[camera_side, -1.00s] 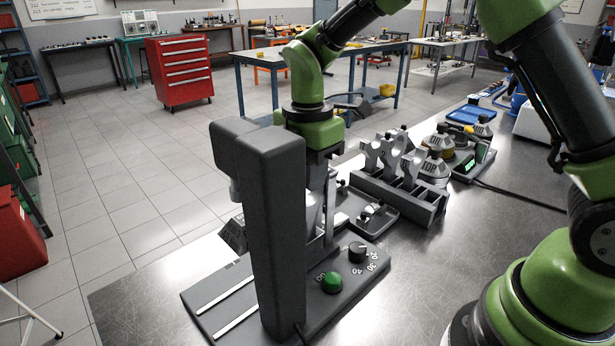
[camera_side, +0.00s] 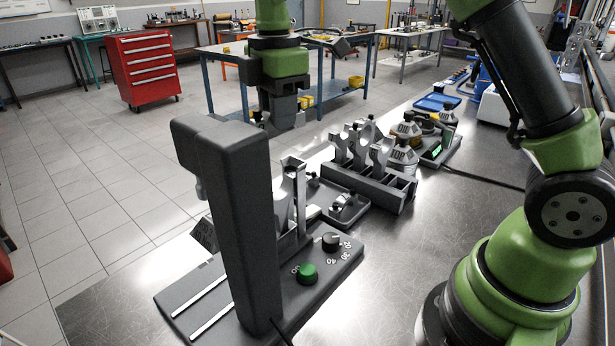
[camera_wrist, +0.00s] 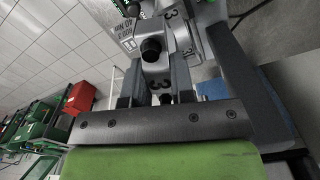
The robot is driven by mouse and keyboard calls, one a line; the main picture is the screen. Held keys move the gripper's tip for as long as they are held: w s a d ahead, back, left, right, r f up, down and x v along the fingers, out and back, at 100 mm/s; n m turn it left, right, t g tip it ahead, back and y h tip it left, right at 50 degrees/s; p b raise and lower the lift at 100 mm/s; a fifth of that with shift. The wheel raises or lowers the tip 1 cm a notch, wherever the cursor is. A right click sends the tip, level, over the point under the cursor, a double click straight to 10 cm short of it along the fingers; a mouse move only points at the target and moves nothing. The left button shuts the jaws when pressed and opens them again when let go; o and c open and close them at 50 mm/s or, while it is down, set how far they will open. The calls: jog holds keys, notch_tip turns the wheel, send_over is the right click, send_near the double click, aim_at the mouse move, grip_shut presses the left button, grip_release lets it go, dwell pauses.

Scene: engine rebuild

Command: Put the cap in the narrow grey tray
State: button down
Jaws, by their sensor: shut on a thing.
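My gripper (camera_side: 285,110) hangs pointing down, above and behind the dark column of the bench machine. In the wrist view its two fingers (camera_wrist: 155,88) are shut on a small grey piece marked 3, which I take for the cap (camera_wrist: 164,98). The fingers hide part of it, and in the side view it cannot be made out clearly. A low dark grey tray (camera_side: 358,217) with a shiny part on it lies right of the machine. I cannot tell for certain whether this is the narrow grey tray.
The machine column (camera_side: 228,230) stands in front, with a green button (camera_side: 307,273) and a black knob (camera_side: 331,241). A rack (camera_side: 375,188) holds upright grey rods. A blue tray (camera_side: 437,102) lies farther back.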

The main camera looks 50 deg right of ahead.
jog(key=w+d+f+m, duration=0.3)
jog(key=d+f+m, duration=0.5)
jog(key=d, duration=0.1)
jog(key=m, duration=0.7)
send_over(323, 200)
notch_tip(323, 200, down, 11)
jog(key=shift+f, duration=2.35)
jog(key=shift+f, duration=0.15)
jog(key=c, duration=1)
grip_release()
jog(key=shift+o, duration=0.2)
